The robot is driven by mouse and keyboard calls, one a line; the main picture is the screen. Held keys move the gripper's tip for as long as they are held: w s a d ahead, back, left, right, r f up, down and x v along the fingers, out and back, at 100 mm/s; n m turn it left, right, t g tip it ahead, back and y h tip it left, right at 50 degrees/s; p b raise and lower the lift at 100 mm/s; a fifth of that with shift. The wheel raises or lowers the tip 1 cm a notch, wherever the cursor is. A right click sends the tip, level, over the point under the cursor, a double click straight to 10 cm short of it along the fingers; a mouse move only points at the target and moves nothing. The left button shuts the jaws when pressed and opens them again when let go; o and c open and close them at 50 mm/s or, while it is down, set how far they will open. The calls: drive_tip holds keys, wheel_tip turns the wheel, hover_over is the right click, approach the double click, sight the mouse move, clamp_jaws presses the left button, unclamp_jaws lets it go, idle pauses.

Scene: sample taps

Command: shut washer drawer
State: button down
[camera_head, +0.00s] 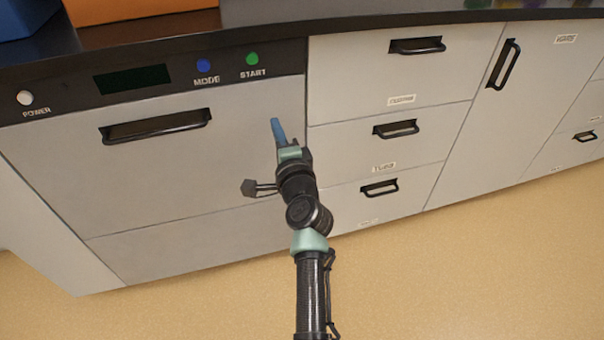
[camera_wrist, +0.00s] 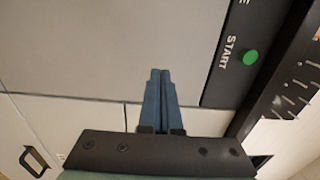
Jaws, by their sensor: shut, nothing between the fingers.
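The washer drawer (camera_head: 150,175) is the wide pale front at the left in the head view, below the black control panel, with a dark bar handle (camera_head: 155,125). Its front looks about level with the panel and the cabinet beside it; I cannot tell whether a small gap is left. My gripper (camera_head: 275,122) has its blue fingers together and empty, in front of the drawer's upper right part. In the wrist view my gripper (camera_wrist: 160,72) points at the pale drawer front (camera_wrist: 80,50), near the seam with the cabinet. Whether the fingertips touch it I cannot tell.
The control panel (camera_head: 170,75) carries a power button, a blue MODE button (camera_head: 203,65) and a green START button (camera_head: 252,58), also seen in the wrist view (camera_wrist: 250,57). Labelled cabinet drawers (camera_head: 350,75) stand at the right. The floor (camera_head: 480,270) in front is clear.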

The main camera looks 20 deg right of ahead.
drive_tip(key=s+p, duration=0.3)
drive_tip(key=s, duration=0.8)
drive_tip(key=s+a+r+n+t+y, duration=0.1)
drive_tip(key=a+r+n+t, duration=0.2)
drive_tip(key=r, duration=0.7)
drive_tip(key=a+r+n+y, duration=0.1)
drive_tip(key=a+r+n, duration=0.3)
drive_tip(key=r, duration=0.5)
drive_tip(key=s+a+r+n+t+y, duration=0.1)
drive_tip(key=a+r+n+t, duration=0.3)
drive_tip(key=r, duration=0.6)
drive_tip(key=s+a+r+n+t+h, duration=0.2)
drive_tip(key=s+r+n, duration=0.5)
drive_tip(key=s+r, duration=0.95)
wheel_tip(320, 180, up, 38)
drive_tip(key=w+p, duration=0.1)
drive_tip(key=p, duration=3.4)
drive_tip(key=shift+f, duration=0.2)
drive_tip(key=c, duration=1.5)
unclamp_jaws()
drive_tip(key=shift+d, duration=0.1)
drive_tip(key=shift+c, duration=0.2)
